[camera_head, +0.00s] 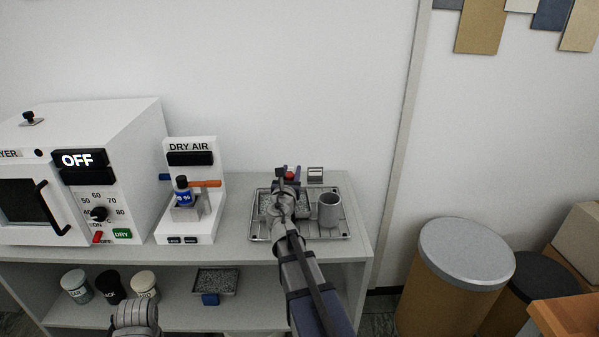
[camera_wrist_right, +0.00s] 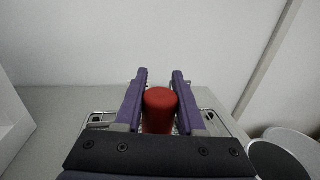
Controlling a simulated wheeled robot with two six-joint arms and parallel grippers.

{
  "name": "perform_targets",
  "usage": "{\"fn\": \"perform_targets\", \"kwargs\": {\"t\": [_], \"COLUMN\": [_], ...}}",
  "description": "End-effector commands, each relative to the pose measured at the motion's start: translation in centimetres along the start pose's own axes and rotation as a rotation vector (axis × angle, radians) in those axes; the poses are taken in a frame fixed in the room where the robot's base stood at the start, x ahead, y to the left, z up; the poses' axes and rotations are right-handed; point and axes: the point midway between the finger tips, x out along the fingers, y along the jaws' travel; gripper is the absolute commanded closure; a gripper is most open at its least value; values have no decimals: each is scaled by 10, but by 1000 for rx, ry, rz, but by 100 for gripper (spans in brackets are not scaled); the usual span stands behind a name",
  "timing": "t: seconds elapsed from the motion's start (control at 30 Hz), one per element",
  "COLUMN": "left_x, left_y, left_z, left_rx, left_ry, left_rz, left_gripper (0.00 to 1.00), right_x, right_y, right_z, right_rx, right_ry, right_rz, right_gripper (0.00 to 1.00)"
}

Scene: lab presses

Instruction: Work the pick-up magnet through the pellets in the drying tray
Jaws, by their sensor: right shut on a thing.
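My right gripper (camera_head: 288,176) is over the back part of the wire rack on the counter. It is shut on a red cylinder, the pick-up magnet (camera_wrist_right: 160,108), which stands between the two purple fingers in the right wrist view. A little of its red also shows in the head view (camera_head: 290,175). Below the gripper, a tray of grey pellets (camera_head: 267,204) sits on the rack, partly hidden by my right arm. Whether the magnet's lower end touches the pellets is hidden. My left gripper is not in view.
A grey cup (camera_head: 329,210) stands on the wire rack (camera_head: 257,236), close right of my wrist. Left are the dry air stand (camera_head: 194,160) with a small bottle (camera_head: 183,192) and the white dryer (camera_head: 120,135). A second pellet tray (camera_head: 217,281) and jars (camera_head: 110,287) stand on the lower shelf.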

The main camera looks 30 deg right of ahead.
Motion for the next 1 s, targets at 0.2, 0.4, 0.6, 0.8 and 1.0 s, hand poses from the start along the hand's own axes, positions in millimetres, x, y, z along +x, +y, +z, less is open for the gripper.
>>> {"fn": "perform_targets", "kwargs": {"t": [0.2,0.4,0.6,0.8,1.0], "left_x": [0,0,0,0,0], "left_y": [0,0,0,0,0], "left_z": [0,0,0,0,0], "left_rx": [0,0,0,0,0], "left_ry": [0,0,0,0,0], "left_rz": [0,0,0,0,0], "left_gripper": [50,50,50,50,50], "right_x": [-5,-10,-14,-16,-16], "right_y": [26,49,68,74,74], "right_z": [0,0,0,0,0], "right_rx": [0,0,0,0,0], "right_ry": [0,0,0,0,0], "right_rz": [2,2,1,0,-1], "right_gripper": [100,100,100,100,100]}}
